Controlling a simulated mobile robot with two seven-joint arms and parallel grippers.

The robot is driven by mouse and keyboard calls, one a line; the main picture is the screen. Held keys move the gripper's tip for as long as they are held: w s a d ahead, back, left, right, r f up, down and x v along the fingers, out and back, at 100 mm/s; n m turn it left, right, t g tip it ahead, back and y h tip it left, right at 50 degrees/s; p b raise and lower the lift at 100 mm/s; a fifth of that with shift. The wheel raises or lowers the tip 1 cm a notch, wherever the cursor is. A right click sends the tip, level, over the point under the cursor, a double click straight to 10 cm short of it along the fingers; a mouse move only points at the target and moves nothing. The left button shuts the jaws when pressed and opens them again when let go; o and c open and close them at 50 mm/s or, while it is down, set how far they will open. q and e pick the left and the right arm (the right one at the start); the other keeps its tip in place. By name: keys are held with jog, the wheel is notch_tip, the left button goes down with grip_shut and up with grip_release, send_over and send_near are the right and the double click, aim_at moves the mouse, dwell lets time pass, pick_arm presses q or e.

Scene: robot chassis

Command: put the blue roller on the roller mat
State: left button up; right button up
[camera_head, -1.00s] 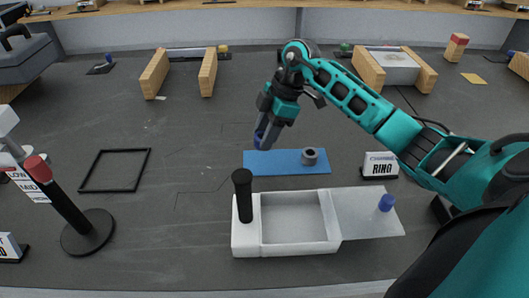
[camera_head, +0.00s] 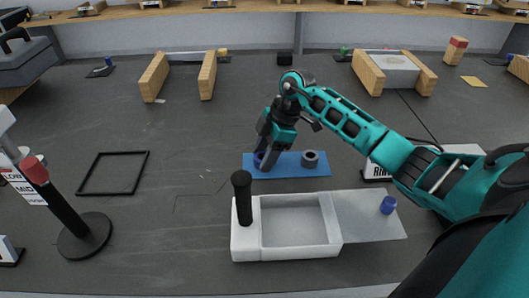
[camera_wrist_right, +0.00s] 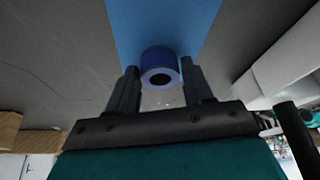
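The blue roller (camera_wrist_right: 160,66), a short hollow blue cylinder, is between the fingertips of my right gripper in the right wrist view. In the head view the roller (camera_head: 259,159) is at the left end of the blue roller mat (camera_head: 291,172). My right gripper (camera_head: 266,156) points down over that end, its fingers against the roller's sides. Whether the roller rests fully on the mat is hard to tell. A grey ring-shaped roller (camera_head: 310,158) stands on the mat to the right. My left gripper is not in view.
A white tray (camera_head: 250,240) with a black upright handle (camera_head: 242,195) stands in front of the mat. A small blue cylinder (camera_head: 388,205) is on the grey plate beside it. A white RING sign (camera_head: 378,172) is right of the mat. A black square frame (camera_head: 112,172) lies left.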

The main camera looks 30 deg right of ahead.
jog(key=shift+o, duration=1.4)
jog(key=p+v, duration=0.1)
jog(key=v, duration=1.1)
jog(key=shift+r, duration=0.2)
jog(key=shift+a, duration=0.1)
